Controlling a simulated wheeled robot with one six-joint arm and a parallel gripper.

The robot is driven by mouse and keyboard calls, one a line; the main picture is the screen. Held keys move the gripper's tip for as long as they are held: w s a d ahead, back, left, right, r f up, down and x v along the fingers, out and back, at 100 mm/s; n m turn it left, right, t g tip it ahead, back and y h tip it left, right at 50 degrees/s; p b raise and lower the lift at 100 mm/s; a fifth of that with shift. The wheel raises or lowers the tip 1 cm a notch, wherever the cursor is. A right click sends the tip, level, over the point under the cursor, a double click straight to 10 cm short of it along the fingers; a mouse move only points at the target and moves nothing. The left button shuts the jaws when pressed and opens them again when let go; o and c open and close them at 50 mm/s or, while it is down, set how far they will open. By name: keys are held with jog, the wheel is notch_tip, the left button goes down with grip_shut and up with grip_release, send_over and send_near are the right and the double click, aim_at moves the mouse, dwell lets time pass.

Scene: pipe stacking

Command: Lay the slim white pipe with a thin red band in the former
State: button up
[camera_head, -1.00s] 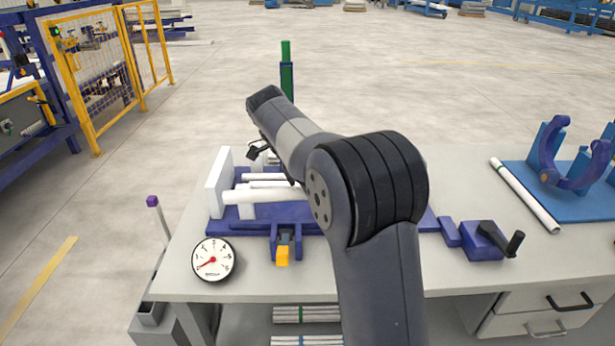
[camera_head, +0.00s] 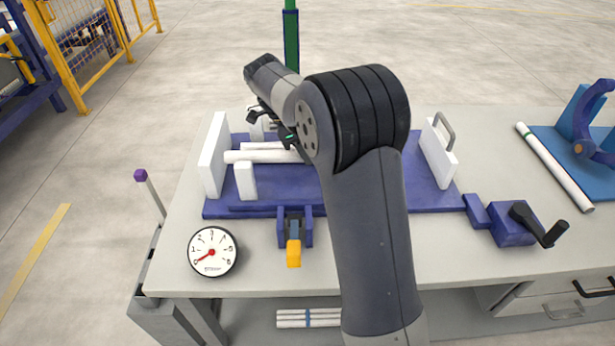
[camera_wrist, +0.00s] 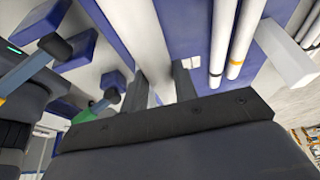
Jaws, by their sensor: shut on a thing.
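My gripper (camera_wrist: 167,87) is shut on a white pipe (camera_wrist: 143,35), seen between its fingers in the wrist view. No band shows on the visible stretch. In the head view a white pipe (camera_head: 245,157), probably this one, lies across the left part of the former, above a short white block (camera_head: 246,182); my arm hides its right end. The former has a blue base (camera_head: 400,185), a white left wall (camera_head: 212,160) and a white right plate (camera_head: 437,155) with a grey handle.
A dial gauge (camera_head: 213,251), a yellow-tipped clamp (camera_head: 294,253) and a black crank (camera_head: 540,225) stand at the former's front. A green-banded pipe (camera_head: 560,175) lies at the right by a blue stand (camera_head: 597,110). The front bench strip is mostly clear.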

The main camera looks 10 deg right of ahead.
aim_at(311, 188)
notch_tip(311, 188, down, 10)
jog(key=shift+r, duration=0.15)
jog(key=o, duration=1)
jog(key=shift+r, duration=0.1)
jog(key=v, duration=1.2)
